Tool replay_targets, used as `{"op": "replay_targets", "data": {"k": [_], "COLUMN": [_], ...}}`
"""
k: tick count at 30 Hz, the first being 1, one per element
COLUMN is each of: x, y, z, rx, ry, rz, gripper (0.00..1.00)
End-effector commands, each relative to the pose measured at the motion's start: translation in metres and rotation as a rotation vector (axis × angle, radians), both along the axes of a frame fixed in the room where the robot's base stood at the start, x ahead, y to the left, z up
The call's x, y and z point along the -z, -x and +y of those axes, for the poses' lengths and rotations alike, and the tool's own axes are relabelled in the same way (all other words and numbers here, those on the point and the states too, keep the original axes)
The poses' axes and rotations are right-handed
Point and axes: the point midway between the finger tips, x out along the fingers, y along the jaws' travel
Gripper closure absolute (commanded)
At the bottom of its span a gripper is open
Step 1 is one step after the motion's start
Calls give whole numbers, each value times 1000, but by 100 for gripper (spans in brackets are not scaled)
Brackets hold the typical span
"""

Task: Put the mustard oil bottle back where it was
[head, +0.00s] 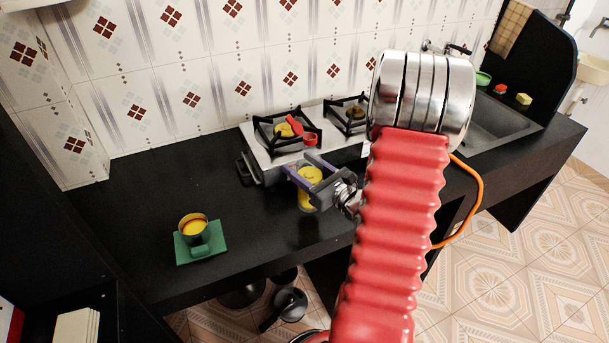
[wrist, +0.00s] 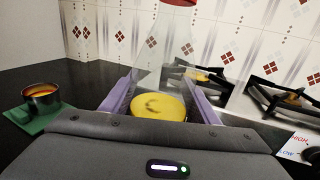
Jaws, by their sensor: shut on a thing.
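The mustard oil bottle (head: 310,174) is clear, with yellow oil low inside and a red cap. It looks upright, over the black counter in front of the stove. My gripper (head: 306,177) is shut around its body, with purple-lined fingers on either side. In the wrist view the bottle (wrist: 168,65) stands between the fingers (wrist: 160,92), its yellow oil low between them and its red cap cut by the top edge. I cannot tell whether its base touches the counter.
A two-burner stove (head: 262,157) stands behind the bottle. A cup of orange liquid (head: 192,226) sits on a green mat (head: 210,251) to the left. The black counter (head: 150,190) between is clear. A sink (head: 497,121) lies to the right, and the counter's front edge is near.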

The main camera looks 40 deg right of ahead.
Motion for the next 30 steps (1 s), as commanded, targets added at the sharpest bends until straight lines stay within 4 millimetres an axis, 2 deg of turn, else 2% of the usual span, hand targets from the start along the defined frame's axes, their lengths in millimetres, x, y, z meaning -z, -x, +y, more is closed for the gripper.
{"op": "replay_targets", "data": {"k": [12, 26, 27, 30], "x": [36, 41, 42, 41], "y": [-1, -1, -1, -1], "z": [0, 1, 1, 1], "rx": [-1, -2, -2, -2], "ry": [0, 0, -1, 0], "rz": [-1, -2, 0, 0], "gripper": [76, 76, 42, 35]}}
